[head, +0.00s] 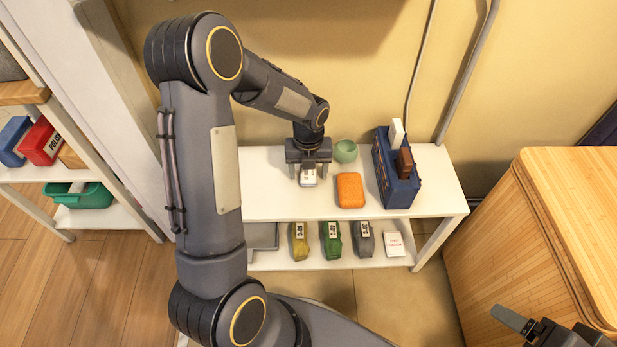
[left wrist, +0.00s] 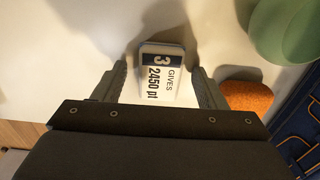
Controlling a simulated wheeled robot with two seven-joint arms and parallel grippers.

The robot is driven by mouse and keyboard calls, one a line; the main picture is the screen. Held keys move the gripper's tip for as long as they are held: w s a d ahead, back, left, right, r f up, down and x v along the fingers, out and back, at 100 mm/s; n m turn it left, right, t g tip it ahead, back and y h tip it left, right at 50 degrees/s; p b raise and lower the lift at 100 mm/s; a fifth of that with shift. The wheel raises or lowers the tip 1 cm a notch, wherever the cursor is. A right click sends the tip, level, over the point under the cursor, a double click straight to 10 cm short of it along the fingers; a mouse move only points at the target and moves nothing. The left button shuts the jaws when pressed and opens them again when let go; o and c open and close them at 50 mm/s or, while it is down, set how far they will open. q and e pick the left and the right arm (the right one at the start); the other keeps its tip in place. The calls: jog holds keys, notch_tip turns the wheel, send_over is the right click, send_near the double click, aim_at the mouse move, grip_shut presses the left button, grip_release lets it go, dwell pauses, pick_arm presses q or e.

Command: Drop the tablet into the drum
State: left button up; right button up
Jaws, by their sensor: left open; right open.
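A small white block (head: 308,178) with a printed label lies on the white shelf top; in the left wrist view the block (left wrist: 164,75) reads "3 GIVES 2450 pt". No other thing in view looks like a tablet, but its label does not say so. My left gripper (head: 308,168) points down over it, open, with a finger on each side. In the left wrist view gaps show between the block and both fingers. My right gripper (head: 540,327) is open and partly cut off at the bottom right. No drum shows in either view.
Right of the block are a green cup (head: 345,151), an orange sponge (head: 350,190) and a blue caddy (head: 402,192) holding upright items. Several labelled packs (head: 332,239) stand on the lower shelf. A wooden cabinet (head: 560,200) stands right, a shelf with a green bin (head: 88,197) left.

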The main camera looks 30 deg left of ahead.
pick_arm(q)
jog(key=c, duration=1.1)
jog(key=shift+c, duration=0.2)
jog(key=shift+r, duration=0.15)
